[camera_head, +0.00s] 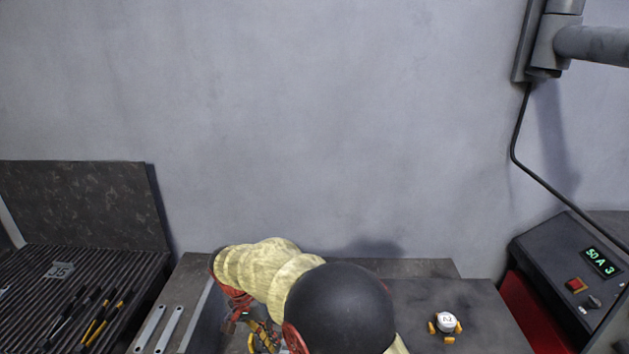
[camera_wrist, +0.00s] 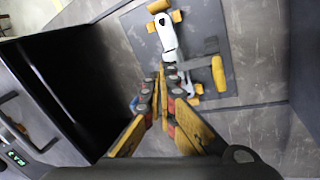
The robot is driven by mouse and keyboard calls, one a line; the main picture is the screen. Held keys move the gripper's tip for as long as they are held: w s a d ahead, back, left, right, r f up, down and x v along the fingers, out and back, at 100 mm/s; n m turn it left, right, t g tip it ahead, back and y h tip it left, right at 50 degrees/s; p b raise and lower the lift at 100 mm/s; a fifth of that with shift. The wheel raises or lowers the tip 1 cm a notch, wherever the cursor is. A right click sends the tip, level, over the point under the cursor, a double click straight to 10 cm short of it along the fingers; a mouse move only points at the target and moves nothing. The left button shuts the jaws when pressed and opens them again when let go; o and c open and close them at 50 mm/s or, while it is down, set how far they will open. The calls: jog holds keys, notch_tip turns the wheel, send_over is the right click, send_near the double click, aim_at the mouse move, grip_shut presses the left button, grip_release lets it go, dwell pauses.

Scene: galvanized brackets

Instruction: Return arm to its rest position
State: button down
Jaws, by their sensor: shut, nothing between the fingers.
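My arm (camera_head: 265,268), with a pale yellow cover and a black rounded joint, reaches over the bench at bottom middle of the head view. My gripper (camera_wrist: 163,78) shows in the wrist view with its two yellow-and-black fingers brought together and nothing held. Beyond the fingertips, a white and grey part (camera_wrist: 163,35) with orange blocks lies on a dark plate (camera_wrist: 215,25). I cannot tell whether fingertips and part touch.
A control box (camera_head: 560,270) with a green display stands at right. A small white round piece with orange feet (camera_head: 446,322) sits on the bench. Ribbed mat (camera_head: 60,270) with several tools lies left; metal strips (camera_head: 172,325) lie nearby. A grey pipe arm (camera_head: 590,45) juts in upper right.

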jog(key=s+d+r+n+t+y+b, duration=0.1)
jog(key=s+d+r, duration=0.4)
jog(key=d, duration=0.5)
jog(key=s+d+r+n+t+y+b, duration=0.1)
jog(key=s+d+r+t, duration=0.2)
jog(key=s+d+r, duration=0.3)
jog(key=s+d+r+n+t+y+b, duration=0.1)
jog(key=s+d+r, duration=0.5)
jog(key=s+d, duration=0.6)
jog(key=shift+s+d+r+n+t+y, duration=0.3)
jog(key=shift+d+n+t, duration=0.3)
jog(key=shift+d, duration=0.3)
